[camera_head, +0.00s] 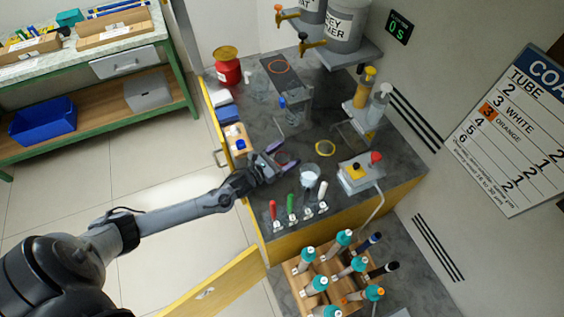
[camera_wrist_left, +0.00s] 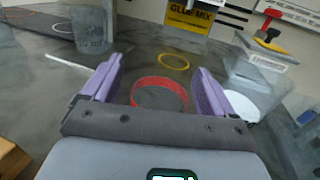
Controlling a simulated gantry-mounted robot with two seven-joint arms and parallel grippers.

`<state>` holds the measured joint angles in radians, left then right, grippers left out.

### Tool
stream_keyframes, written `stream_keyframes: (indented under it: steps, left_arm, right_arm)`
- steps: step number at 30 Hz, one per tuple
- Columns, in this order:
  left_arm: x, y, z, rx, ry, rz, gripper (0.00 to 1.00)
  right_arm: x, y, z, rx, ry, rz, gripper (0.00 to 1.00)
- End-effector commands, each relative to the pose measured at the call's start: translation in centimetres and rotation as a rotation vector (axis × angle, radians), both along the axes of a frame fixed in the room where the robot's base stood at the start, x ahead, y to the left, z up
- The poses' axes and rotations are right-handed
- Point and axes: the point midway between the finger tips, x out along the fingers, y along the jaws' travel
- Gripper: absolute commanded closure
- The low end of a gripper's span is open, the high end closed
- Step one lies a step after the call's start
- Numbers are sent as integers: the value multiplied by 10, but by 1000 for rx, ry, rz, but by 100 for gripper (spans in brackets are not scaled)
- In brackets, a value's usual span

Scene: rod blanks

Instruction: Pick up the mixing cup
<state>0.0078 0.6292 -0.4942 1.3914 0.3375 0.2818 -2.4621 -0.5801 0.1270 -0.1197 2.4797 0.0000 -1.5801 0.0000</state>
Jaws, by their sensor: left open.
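A pale, whitish cup (camera_head: 310,174), which looks like the mixing cup, stands on the dark bench top. In the left wrist view a pale round thing (camera_wrist_left: 246,106) beyond the right finger seems to be the same cup, partly hidden. My left gripper (camera_head: 281,157) is open, with nothing between its purple fingers, low over the bench to the left of the cup. In the left wrist view a red ring mark (camera_wrist_left: 160,93) shows between the fingers (camera_wrist_left: 160,72). My right gripper is not in view.
A yellow ring (camera_head: 325,148) lies behind the cup. A box with a red button (camera_head: 376,157) stands right of it. Several coloured handles (camera_head: 290,206) line the bench front. A clear stand (camera_head: 293,112) and a red container (camera_head: 228,70) are farther back.

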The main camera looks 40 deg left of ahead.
Motion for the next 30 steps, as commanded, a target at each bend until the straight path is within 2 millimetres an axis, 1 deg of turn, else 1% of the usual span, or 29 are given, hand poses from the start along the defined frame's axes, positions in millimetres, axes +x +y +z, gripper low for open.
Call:
stream_keyframes:
  steps: [8,18,19,26,30]
  left_arm:
    - [2,-1,0,-1,0,0,13]
    - [2,-1,0,0,0,-1,65]
    - [2,-1,0,0,0,-1,68]
    - [2,-1,1,0,0,-1,68]
    - [2,-1,12,1,-2,-2,68]
  right_arm:
    - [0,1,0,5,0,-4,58]
    - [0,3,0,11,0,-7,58]
    - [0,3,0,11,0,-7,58]
    - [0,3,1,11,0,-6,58]
    - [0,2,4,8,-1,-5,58]
